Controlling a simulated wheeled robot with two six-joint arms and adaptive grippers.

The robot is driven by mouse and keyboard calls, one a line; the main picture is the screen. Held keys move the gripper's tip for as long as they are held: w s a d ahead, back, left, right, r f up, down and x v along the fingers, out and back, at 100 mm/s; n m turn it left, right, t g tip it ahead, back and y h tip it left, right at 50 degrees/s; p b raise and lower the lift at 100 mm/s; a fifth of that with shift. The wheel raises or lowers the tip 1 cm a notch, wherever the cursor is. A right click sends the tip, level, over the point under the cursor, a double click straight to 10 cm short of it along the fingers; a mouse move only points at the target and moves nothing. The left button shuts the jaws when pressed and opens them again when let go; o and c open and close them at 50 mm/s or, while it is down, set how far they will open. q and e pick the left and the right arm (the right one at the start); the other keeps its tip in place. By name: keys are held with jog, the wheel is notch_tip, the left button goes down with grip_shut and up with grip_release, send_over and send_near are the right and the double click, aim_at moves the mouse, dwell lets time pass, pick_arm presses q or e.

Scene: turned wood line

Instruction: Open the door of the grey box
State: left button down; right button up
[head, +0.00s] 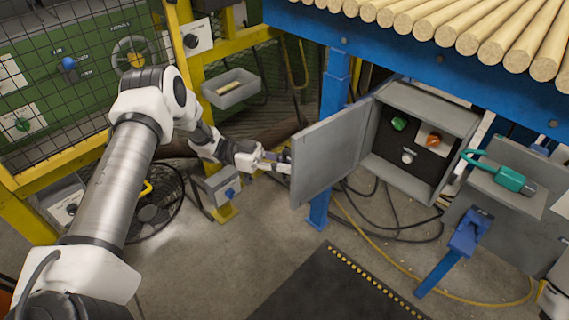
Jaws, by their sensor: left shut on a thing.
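The grey box (440,97) is mounted under the blue frame at the right of the head view. Its door (325,157) stands swung out to the left, so the dark inside shows a green knob (399,124), an orange-red control (433,140) and a pale round knob (408,157). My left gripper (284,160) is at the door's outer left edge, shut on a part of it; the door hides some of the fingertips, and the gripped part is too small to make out.
Wooden rods (470,35) lie on top of the blue frame (390,58). A teal tool (497,174) rests on a grey shelf right of the box. A blue post (462,240) stands below it. Cables and a dark mat (335,290) lie on the floor. A yellow mesh fence stands left.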

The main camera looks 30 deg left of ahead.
pick_arm(q)
jog(key=c, duration=1.2)
grip_release()
jog(key=a, duration=0.4)
jog(key=s+a, duration=0.1)
jog(key=a, duration=0.3)
jog(key=s+a, duration=0.1)
jog(key=a, duration=0.3)
jog(key=shift+s, duration=0.1)
